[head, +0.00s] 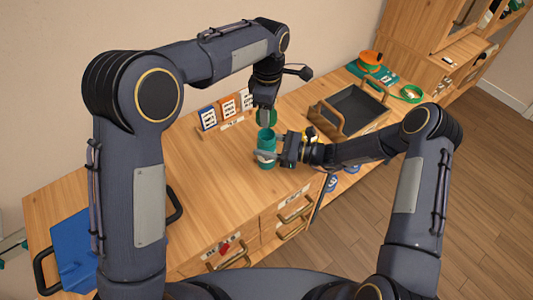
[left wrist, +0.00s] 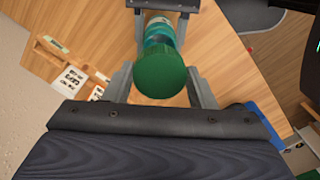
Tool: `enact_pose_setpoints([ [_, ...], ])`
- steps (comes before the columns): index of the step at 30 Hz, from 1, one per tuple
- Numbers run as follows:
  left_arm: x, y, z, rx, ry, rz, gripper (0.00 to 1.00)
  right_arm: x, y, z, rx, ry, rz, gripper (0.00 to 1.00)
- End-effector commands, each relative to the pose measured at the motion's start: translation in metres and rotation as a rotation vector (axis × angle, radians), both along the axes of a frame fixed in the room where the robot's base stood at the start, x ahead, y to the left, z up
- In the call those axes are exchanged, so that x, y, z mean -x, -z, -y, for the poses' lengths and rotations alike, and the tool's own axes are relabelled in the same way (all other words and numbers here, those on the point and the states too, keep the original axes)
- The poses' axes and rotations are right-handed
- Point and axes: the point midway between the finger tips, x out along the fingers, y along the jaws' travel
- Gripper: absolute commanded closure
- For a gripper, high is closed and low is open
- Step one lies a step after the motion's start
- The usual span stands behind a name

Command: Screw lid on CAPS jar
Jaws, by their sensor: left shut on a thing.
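The teal jar (head: 266,143) stands upright near the table's front edge. A pale patch on its side is partly covered, so I cannot read it. My right gripper (head: 268,156) comes from the right and is shut around the jar's body. My left gripper (head: 265,118) points down directly above the jar. In the left wrist view its fingers flank the round green lid (left wrist: 160,72) and are shut on it. The jar (left wrist: 159,30) shows right behind the lid, roughly in line with it. I cannot tell whether the lid's threads touch the jar.
A wooden stand with labelled cards (head: 228,105) is behind the jar. A dark tray with wooden handles (head: 350,110) stands to the right, with an orange object (head: 369,58) and green ring (head: 410,93) beyond. A blue item (head: 72,250) lies at left. The table's left middle is clear.

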Motion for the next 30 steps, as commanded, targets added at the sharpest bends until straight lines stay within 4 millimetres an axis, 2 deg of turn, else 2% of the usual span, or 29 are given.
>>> enact_pose_setpoints([
  [1, 0.0, 0.0, 0.0, 0.0, 0.0, 0.0, 0.7, 0.0, 0.0, 0.0, 0.0, 0.0, 0.0, 0.6],
  [8, 0.0, 0.0, 0.0, 0.0, 0.0, 0.0, 0.7, 0.0, 0.0, 0.0, 0.0, 0.0, 0.0, 0.88],
  [11, 0.0, 0.005, 0.0, -0.001, 0.0, -0.002, 0.7, 0.0, 0.0, 0.0, 0.0, 0.0, 0.0, 0.88],
  [18, 0.001, 0.04, 0.0, -0.002, 0.0, -0.001, 0.7, 0.0, 0.0, 0.0, 0.0, 0.0, 0.0, 0.88],
  [21, 0.0, 0.048, 0.0, -0.001, 0.0, 0.001, 0.7, 0.0, 0.0, 0.0, 0.0, 0.0, 0.001, 0.88],
  [30, 0.0, 0.05, 0.0, 0.0, 0.0, 0.002, 0.7, 0.0, 0.0, 0.0, 0.0, 0.0, 0.001, 0.88],
])
